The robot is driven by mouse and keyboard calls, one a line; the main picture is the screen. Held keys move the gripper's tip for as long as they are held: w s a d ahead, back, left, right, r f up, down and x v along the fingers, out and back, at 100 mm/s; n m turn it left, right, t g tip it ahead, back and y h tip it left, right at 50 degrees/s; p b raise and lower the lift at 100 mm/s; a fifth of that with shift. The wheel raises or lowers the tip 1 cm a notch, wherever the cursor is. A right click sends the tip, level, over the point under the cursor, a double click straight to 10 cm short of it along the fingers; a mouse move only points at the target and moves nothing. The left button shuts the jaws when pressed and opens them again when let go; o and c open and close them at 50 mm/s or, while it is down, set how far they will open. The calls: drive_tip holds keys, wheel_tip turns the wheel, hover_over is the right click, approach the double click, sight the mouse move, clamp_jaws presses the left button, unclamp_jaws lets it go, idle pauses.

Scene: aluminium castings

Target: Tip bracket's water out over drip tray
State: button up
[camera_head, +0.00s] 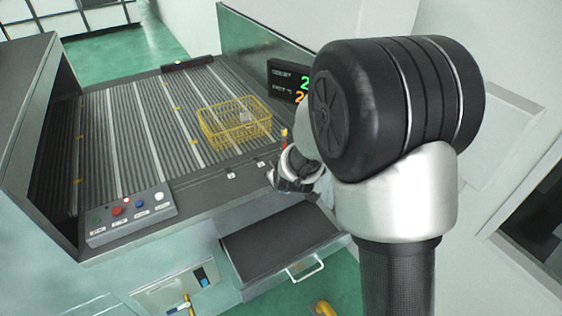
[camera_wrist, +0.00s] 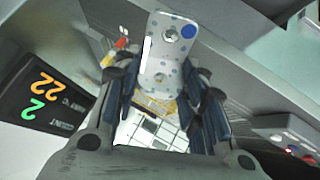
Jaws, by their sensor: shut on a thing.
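My gripper (camera_wrist: 165,88) is shut on the bracket (camera_wrist: 162,72), a pale grey plate with holes, a blue dot and many droplet-like spots. One finger lies on each side of it in the wrist view. In the head view my gripper (camera_head: 291,172) is at the machine's front edge, partly behind my arm, and I cannot clearly make out the bracket there. The drip tray (camera_head: 275,242), a dark shallow drawer with a pale handle, is pulled out below that edge. My gripper appears above its back part; the exact height is unclear.
A yellow wire basket (camera_head: 235,125) with a grey part inside stands on the ribbed bed (camera_head: 140,120). A display (camera_head: 288,82) is behind my gripper and also in the wrist view (camera_wrist: 45,95). A button panel (camera_head: 130,213) sits at the front left corner.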

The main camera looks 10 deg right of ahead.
drive_tip(key=shift+w+r+g+b, duration=0.15)
drive_tip(key=shift+g+b, duration=0.15)
drive_tip(key=shift+g, duration=0.1)
drive_tip(key=shift+d+g+y, duration=0.15)
drive_tip(key=shift+g+y, duration=0.15)
drive_tip(key=shift+f+b, duration=0.4)
drive_tip(key=shift+b, duration=0.85)
drive_tip(key=shift+g+b, duration=0.4)
drive_tip(key=shift+b, duration=0.2)
drive_tip(key=shift+r+b, duration=0.1)
drive_tip(key=shift+b, duration=0.2)
drive_tip(key=shift+r+m+g+y+p, duration=0.4)
drive_tip(key=shift+g+y+p, duration=0.2)
drive_tip(key=shift+g+p, duration=0.45)
drive_tip(key=shift+f+p, duration=0.1)
drive_tip(key=shift+p, duration=0.2)
drive_tip(key=shift+f+g, duration=0.1)
drive_tip(key=shift+g, duration=0.25)
